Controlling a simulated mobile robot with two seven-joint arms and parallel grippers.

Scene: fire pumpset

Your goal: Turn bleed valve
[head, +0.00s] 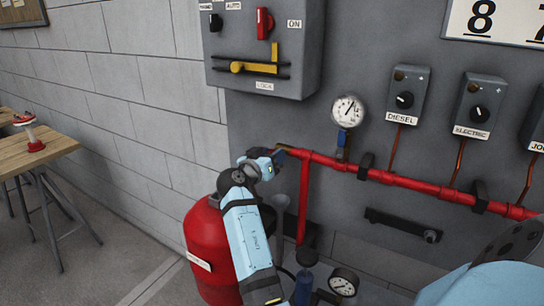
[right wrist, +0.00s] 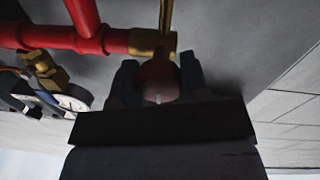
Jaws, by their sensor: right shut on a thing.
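The bleed valve is a brass fitting (head: 284,147) at the left end of the red pipe in the head view. In the right wrist view its brass body (right wrist: 152,42) joins the red pipe, and a red handle (right wrist: 159,80) sits just below it. My right gripper (head: 276,157) is at the pipe's left end and covers part of the valve in the head view. In the right wrist view the right gripper (right wrist: 160,85) has a finger on each side of the red handle and is shut on it. My left gripper is not in view.
A pressure gauge (head: 348,111) stands above the red pipe (head: 400,181). A red tank (head: 205,245) stands below, close to my right arm. Control boxes (head: 407,94) hang on the grey panel. A wooden table (head: 40,150) is at the far left.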

